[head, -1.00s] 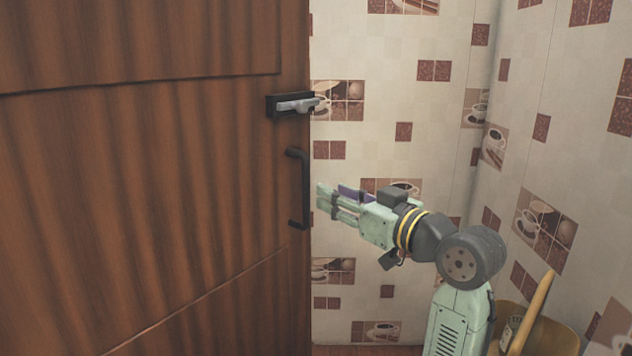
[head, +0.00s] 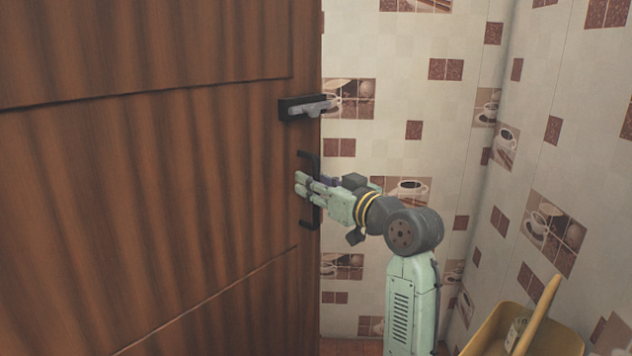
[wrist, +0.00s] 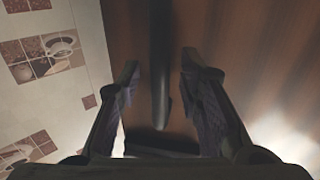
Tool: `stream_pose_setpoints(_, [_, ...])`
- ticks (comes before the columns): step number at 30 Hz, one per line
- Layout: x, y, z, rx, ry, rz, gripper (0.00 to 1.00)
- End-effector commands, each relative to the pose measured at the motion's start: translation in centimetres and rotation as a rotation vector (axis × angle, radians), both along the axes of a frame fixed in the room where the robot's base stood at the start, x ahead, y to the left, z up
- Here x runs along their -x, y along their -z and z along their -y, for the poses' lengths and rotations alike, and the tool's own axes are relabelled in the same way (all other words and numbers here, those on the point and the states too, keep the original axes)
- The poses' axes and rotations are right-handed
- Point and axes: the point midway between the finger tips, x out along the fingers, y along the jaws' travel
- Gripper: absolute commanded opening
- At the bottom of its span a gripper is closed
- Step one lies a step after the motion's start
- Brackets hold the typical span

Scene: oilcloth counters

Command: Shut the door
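The brown wooden door (head: 150,200) fills the left of the head view and stands open, with tiled wall showing past its right edge. A dark bar handle (head: 309,160) is mounted upright near that edge. Above it is a latch (head: 308,107) with a grey lever. My gripper (head: 300,184) is at the middle of the bar handle and covers part of it. In the wrist view, my gripper (wrist: 161,75) is open, with one finger on each side of the handle (wrist: 160,60). Gaps show between the handle and both fingers.
A yellow container (head: 485,335) with a long yellow-handled item (head: 535,315) stands at the lower right, close to my arm. Tiled walls (head: 440,120) with coffee-cup pictures form a corner behind. A strip of reddish floor shows at the bottom.

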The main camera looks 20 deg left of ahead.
Motion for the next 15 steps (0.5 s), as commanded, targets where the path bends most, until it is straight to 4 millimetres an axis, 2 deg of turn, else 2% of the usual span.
stream_pose_setpoints(3, [0.01,-0.01,0.02,0.0,0.0,0.0,0.33])
stream_pose_setpoints(15, [0.03,-0.02,0.04,0.0,0.0,0.0,0.06])
